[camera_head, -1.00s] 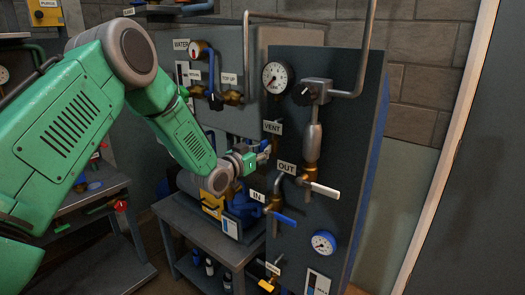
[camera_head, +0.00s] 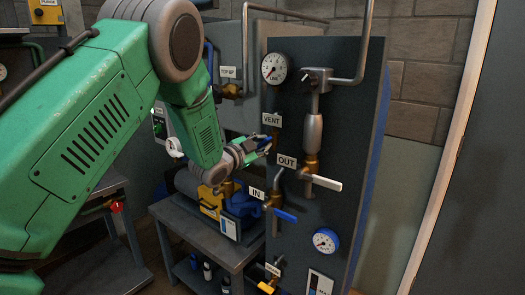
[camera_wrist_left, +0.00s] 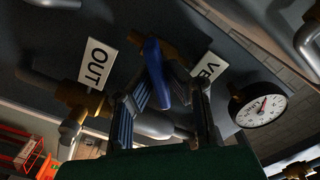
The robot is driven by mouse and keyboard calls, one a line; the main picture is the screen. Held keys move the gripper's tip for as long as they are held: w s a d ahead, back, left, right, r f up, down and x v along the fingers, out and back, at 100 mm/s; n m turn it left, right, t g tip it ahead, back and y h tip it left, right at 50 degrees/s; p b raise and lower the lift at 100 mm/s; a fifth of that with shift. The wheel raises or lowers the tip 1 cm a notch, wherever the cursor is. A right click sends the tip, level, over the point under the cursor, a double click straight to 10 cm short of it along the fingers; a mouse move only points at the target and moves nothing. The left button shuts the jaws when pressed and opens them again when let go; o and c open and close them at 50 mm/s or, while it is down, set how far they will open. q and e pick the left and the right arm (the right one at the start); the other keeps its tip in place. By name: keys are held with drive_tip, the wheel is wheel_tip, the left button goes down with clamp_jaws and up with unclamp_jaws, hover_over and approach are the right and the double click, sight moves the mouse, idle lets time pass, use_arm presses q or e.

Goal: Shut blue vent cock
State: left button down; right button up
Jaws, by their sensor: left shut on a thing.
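The blue vent cock handle (camera_wrist_left: 153,72) shows in the left wrist view, standing between the two fingers of my left gripper (camera_wrist_left: 166,105), which is shut on it. In the head view my left gripper (camera_head: 262,147) is at the dark panel, just below the VENT label (camera_head: 271,120). The blue handle (camera_head: 264,142) shows there only as a small patch, mostly hidden by the fingers. The brass valve body (camera_wrist_left: 177,50) is behind the handle in the wrist view. My right gripper is not in view.
Close by are the OUT valve's white lever (camera_head: 323,182), the IN valve's blue lever (camera_head: 285,215) and a grey pipe. A gauge (camera_head: 274,68) sits above, another (camera_head: 325,241) below. A bench (camera_head: 232,252) with a blue and yellow pump stands left of the panel.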

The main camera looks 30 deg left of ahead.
use_arm(q)
drive_tip(key=m+b, duration=0.3)
drive_tip(key=m, duration=0.1)
drive_tip(key=shift+w+d+m+b, duration=0.15)
drive_tip(key=shift+d+m+b, duration=0.05)
drive_tip(key=shift+m+b, duration=1.85)
drive_tip(key=shift+m, duration=0.35)
